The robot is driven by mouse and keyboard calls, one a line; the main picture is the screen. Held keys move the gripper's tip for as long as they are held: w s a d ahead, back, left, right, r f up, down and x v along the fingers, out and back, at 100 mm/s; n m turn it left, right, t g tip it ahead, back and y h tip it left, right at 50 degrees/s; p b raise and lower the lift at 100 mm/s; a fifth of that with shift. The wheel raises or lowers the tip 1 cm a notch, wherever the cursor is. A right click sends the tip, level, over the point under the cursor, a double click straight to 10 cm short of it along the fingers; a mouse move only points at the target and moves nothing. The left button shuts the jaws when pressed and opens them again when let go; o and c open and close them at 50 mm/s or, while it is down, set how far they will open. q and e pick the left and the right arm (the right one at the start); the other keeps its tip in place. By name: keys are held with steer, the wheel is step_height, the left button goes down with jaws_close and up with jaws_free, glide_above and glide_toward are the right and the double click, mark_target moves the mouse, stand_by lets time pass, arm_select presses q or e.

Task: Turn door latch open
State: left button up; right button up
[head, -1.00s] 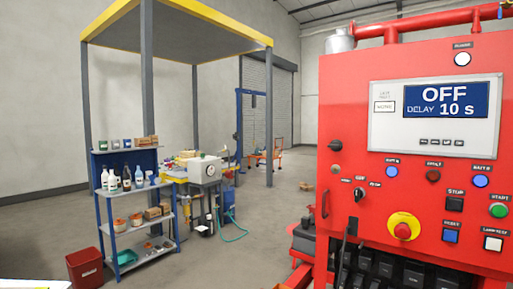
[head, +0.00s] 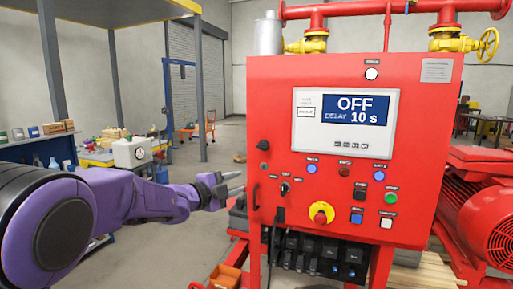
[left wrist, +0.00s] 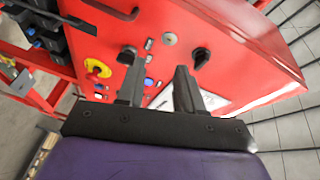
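A red control cabinet (head: 275,90) faces me. Its black latch knob (head: 263,145) sits at the upper left of the front, near the left edge. In the left wrist view the black knob (left wrist: 201,57) is just beyond and beside the right-hand finger, with a round grey fitting (left wrist: 170,38) near it. My left gripper (head: 238,184) comes in from the left, below and left of the knob. In the left wrist view its two fingers (left wrist: 157,74) are apart with nothing between them. It appears clear of the latch. My right gripper is not in view.
A red loop handle (head: 255,196) stands out from the cabinet's left edge. A red and yellow emergency button (head: 321,213), a display (head: 357,109) and several small buttons cover the front. A red motor (head: 490,215) stands at the right.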

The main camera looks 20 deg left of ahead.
mark_target(260, 147)
arm_select(q)
step_height(260, 147, up, 9)
steer(key=m+p, duration=0.1)
steer(key=m, duration=0.2)
steer(key=shift+h, duration=0.3)
steer(key=p+x, duration=0.4)
steer(key=x, duration=0.4)
steer(key=shift+w+p, duration=0.35)
steer(key=shift+p, duration=0.05)
steer(key=shift+w+d+f, duration=0.1)
steer(key=shift+w+d, duration=0.15)
steer(key=shift+w, duration=0.05)
steer(key=shift+w+f, duration=0.15)
steer(key=shift+w, duration=0.05)
jaws_close()
